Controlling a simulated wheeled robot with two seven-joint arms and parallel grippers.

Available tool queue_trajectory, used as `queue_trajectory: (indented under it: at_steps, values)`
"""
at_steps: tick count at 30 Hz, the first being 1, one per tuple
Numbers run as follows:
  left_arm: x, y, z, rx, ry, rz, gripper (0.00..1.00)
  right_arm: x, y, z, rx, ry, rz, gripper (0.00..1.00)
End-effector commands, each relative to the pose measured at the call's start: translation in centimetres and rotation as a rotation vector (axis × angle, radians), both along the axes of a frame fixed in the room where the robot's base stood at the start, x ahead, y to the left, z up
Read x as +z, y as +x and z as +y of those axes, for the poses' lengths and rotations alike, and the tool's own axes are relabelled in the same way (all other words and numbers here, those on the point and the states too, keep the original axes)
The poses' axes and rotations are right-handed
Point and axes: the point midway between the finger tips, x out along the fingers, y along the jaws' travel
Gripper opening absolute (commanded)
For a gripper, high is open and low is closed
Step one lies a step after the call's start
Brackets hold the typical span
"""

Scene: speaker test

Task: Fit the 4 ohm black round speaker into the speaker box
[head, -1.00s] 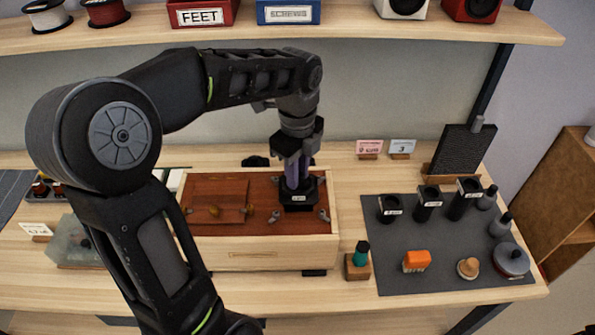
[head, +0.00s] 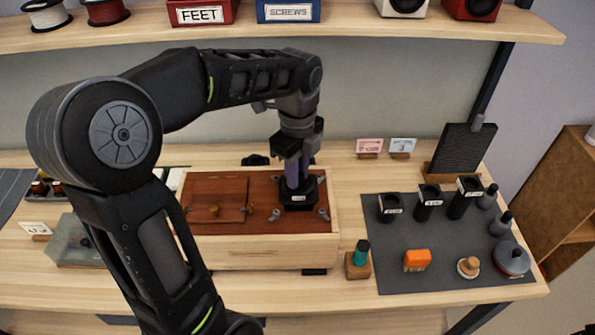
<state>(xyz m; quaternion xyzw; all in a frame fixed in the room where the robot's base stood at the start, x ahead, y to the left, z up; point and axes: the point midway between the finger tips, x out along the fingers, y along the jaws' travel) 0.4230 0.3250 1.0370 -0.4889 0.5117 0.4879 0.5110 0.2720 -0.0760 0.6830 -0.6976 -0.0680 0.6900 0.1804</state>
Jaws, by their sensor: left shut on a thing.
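The speaker box (head: 262,253) is a light wooden box with a reddish-brown top, in the middle of the table. My left gripper (head: 294,182) points down over the right part of the box and is shut on a black part with a small white label, which I take to be the speaker (head: 299,196). The speaker is at the box's top face; the gripper hides part of it, and I cannot tell whether it is fully seated or what its label says. Small grey clips (head: 274,215) lie around it. My right gripper is not in view.
On the right, a dark mat (head: 400,270) bears several labelled black holders (head: 428,203), an orange block (head: 417,260) and a grey round piece (head: 512,259). A teal-topped bottle (head: 361,254) stands right of the box. A dark mesh panel (head: 463,150) stands behind the mat.

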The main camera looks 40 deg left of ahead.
Motion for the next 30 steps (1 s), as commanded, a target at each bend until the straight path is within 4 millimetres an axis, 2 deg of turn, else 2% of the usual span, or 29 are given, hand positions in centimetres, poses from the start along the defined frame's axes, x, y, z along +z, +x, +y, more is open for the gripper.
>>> queue_trajectory:
  at_steps: [30]
  values:
    - [-1.5, 0.0, 0.0, 0.0, 0.0, 0.0, 0.0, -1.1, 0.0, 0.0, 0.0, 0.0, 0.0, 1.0]
